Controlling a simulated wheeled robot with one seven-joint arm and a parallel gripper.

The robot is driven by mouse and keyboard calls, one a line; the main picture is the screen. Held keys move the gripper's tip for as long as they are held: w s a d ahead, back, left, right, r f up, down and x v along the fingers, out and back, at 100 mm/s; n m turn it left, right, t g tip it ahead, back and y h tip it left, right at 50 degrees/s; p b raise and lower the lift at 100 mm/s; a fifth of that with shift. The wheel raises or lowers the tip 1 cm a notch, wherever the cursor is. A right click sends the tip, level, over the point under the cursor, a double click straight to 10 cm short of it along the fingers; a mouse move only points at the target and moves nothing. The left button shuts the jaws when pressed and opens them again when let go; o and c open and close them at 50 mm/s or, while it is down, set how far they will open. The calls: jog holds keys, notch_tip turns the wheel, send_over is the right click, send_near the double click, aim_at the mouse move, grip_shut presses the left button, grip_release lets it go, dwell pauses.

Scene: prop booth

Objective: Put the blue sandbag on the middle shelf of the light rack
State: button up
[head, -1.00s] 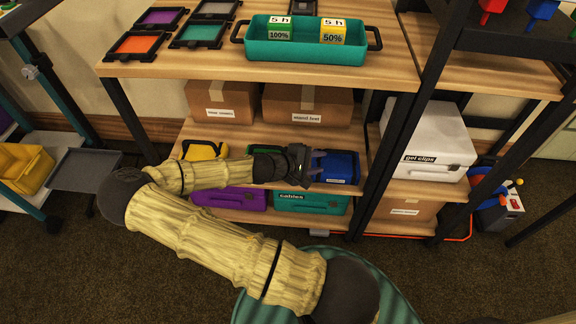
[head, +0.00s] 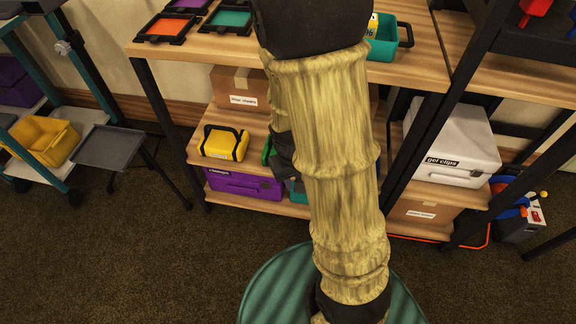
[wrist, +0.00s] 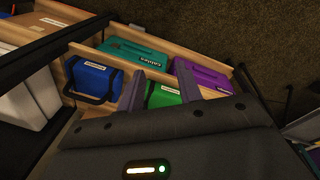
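The blue sandbag (wrist: 95,81) with a dark handle sits on a wooden shelf at the left of the wrist view. My forearm hides it in the head view. My gripper (wrist: 162,72) is open, its two grey fingers apart with nothing held between them. The blue sandbag is left of the fingers in the wrist view, apart from them. A green sandbag (wrist: 164,95) shows between and beyond the fingers. In the head view the fingers are hidden behind my arm. I cannot tell which of the racks in view is the light rack.
A yellow sandbag (head: 222,143) sits on the same shelf. Below are a purple case (head: 243,185) and a teal cables case (wrist: 135,54). A white gel clips case (head: 450,142) stands on the right. A teal-framed cart (head: 62,140) with a yellow bin (head: 42,140) stands left.

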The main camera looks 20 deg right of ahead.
jog(key=s+a+r+t+y, duration=0.1)
jog(key=a+r+t, duration=0.1)
jog(key=r, duration=0.6)
jog(key=shift+s+a+r, duration=0.2)
jog(key=shift+s+a, duration=0.2)
jog(key=shift+a, duration=0.2)
jog(key=w+p+v, duration=0.2)
jog(key=p+v, duration=1)
jog(key=w+r+p+v, duration=0.1)
jog(key=w+p+v, duration=0.2)
jog(key=p+v, duration=0.9)
jog(key=w+d+p+v, duration=0.1)
jog(key=w+p+v, duration=0.1)
jog(key=p+v, duration=1)
jog(key=shift+w+r+p, duration=0.25)
jog(key=shift+r+p, duration=0.4)
jog(key=shift+p, duration=0.1)
jog(key=shift+d, duration=0.1)
